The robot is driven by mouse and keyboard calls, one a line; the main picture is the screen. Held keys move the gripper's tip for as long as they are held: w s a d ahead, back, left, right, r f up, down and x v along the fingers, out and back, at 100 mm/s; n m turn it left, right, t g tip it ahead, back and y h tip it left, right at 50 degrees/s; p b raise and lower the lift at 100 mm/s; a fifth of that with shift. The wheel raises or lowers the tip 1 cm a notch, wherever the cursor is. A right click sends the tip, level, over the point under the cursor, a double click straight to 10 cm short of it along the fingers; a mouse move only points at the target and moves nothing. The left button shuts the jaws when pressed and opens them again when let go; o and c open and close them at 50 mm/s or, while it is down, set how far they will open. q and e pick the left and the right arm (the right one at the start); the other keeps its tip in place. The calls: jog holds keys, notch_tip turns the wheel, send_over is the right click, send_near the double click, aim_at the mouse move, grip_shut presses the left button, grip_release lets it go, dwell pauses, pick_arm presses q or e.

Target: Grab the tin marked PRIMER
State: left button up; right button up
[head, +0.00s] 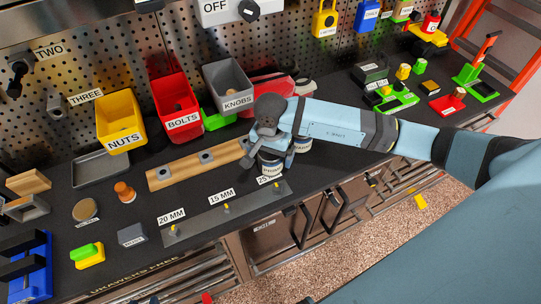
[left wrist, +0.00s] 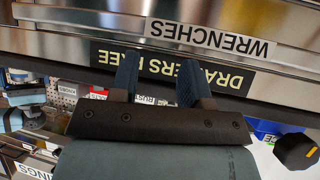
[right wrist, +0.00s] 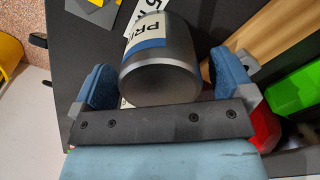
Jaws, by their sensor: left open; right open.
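A dark grey tin (right wrist: 160,72) with a white and blue label reading "PR…" stands between the fingers of my right gripper (right wrist: 155,85) in the right wrist view. The rest of its word is cut off from sight. The gripper is open, with a finger on each side of the tin. In the head view my right gripper (head: 277,147) points down over a labelled tin (head: 270,167) by the 25 mm tag; another tin (head: 302,145) stands just right of it. My left gripper (left wrist: 160,85) is open and empty in front of the drawer fronts.
A wooden strip (head: 178,171) and a grey peg plate (head: 230,210) lie left of the tins. Red, grey and yellow bins (head: 121,119) stand behind. A red and green item lie close to the right gripper. The bench's front edge is near the tins.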

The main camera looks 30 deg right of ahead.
jog(key=shift+f, duration=1.2)
jog(key=c, duration=1.2)
